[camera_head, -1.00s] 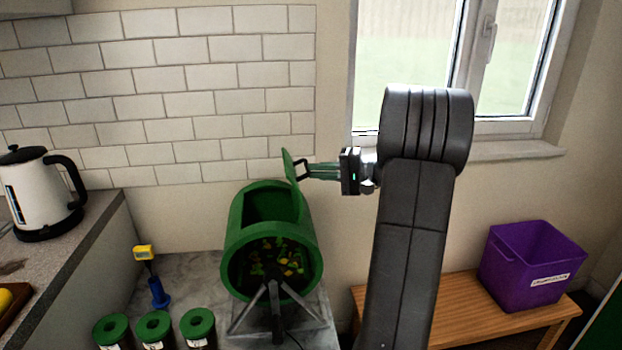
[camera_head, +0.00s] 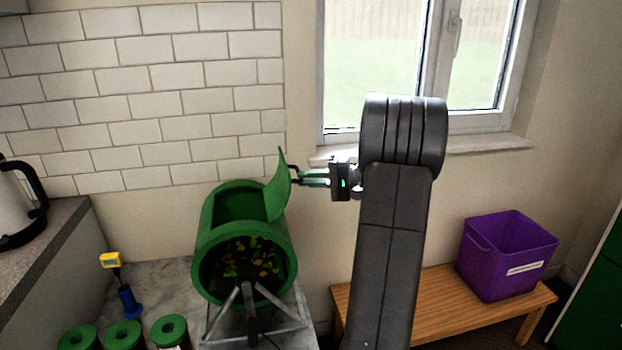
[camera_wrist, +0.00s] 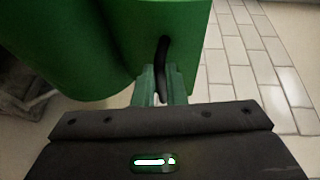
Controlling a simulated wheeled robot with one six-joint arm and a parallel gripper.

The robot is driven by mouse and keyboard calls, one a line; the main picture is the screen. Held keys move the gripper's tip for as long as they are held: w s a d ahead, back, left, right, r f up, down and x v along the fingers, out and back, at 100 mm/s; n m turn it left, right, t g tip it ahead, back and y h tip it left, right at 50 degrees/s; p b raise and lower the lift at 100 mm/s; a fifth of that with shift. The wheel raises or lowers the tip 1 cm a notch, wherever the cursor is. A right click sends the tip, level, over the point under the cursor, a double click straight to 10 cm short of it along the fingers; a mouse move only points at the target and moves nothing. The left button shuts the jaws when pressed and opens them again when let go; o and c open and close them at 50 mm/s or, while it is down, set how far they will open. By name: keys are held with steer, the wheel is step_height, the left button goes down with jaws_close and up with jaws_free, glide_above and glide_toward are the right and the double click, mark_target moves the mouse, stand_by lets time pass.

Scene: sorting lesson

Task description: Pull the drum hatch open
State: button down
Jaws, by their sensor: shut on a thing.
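The green drum (camera_head: 207,250) lies on its side on a stand, its round end facing me with scraps inside. Its hatch (camera_head: 277,188) stands swung up at the right edge of the drum's top opening. My gripper (camera_head: 300,176) comes from the right and is shut on the hatch's dark handle. In the wrist view the black curved handle (camera_wrist: 163,60) runs down from the green hatch (camera_wrist: 180,25) into the fingers (camera_wrist: 161,90). The exact contact between fingers and handle is partly hidden.
Several green-lidded jars (camera_head: 123,334) and a yellow-and-blue tool (camera_head: 128,298) stand left of the drum. A purple bin (camera_head: 497,268) sits on a wooden bench (camera_head: 425,308) at right. A kettle (camera_head: 18,205) is at far left. The tiled wall (camera_head: 160,100) is behind.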

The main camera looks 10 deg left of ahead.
steer(key=shift+s+a+f, duration=0.2)
steer(key=shift+s+f, duration=0.05)
steer(key=shift+f, duration=0.2)
steer(key=c, duration=1.7)
jaws_free()
steer(key=shift+a, duration=0.1)
steer(key=shift+o, duration=1)
steer(key=shift+a, duration=0.4)
steer(key=d+r, duration=0.1)
steer(key=d, duration=1.3)
steer(key=shift+w+r, duration=0.4)
steer(key=shift+w, duration=0.05)
steer(key=shift+d, duration=0.1)
steer(key=shift+c, duration=0.2)
